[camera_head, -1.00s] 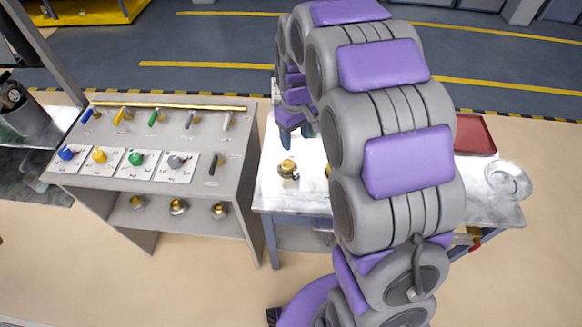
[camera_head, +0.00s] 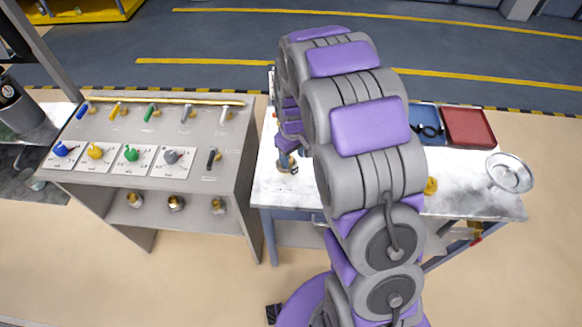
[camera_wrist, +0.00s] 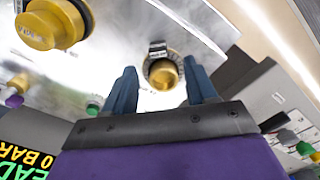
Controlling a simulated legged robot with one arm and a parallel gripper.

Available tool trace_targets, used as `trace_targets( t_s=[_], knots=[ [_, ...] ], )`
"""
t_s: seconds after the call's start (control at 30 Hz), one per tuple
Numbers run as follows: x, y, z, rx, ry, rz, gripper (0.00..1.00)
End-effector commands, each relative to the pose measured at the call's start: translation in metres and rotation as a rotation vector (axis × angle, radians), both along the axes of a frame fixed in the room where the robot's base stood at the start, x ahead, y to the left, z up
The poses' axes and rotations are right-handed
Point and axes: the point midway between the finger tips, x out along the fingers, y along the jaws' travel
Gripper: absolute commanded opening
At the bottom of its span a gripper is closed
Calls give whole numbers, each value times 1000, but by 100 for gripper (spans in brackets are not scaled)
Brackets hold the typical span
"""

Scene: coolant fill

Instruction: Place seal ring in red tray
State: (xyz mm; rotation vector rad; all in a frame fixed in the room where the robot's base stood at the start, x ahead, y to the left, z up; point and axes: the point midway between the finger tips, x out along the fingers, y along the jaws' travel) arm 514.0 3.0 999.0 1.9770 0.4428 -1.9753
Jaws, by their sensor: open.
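The red tray (camera_head: 469,127) lies at the back right of the metal workbench and looks empty. Beside it, a blue tray (camera_head: 425,113) holds dark ring-like shapes (camera_head: 431,131), partly hidden by my arm; I cannot tell whether one is the seal ring. My gripper (camera_head: 287,160) is low over the bench's left part, by a brass fitting (camera_head: 290,168). In the wrist view, my open gripper (camera_wrist: 164,84) has a brass-capped fitting (camera_wrist: 163,73) between and just beyond its two blue fingers. A dark rim surrounds that fitting; I cannot tell whether it is loose.
A grey console (camera_head: 160,135) with coloured knobs and levers stands left of the bench. A round metal dish (camera_head: 509,172) sits at the bench's right end. A large yellow cap (camera_wrist: 48,25) is at upper left in the wrist view. My arm hides the bench's middle.

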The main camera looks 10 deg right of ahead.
Motion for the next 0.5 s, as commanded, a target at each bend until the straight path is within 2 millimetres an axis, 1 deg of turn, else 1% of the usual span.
trace_targets(
  t_s=[0.17, 0.33, 0.4, 0.5],
  knots=[
    [-1, -1, -18, 0, 4, 0, 57],
    [-2, -1, -44, 1, 7, -1, 57],
    [-2, -1, -50, 1, 5, -1, 57],
    [-1, -1, -52, 1, 3, -1, 57]
  ],
)
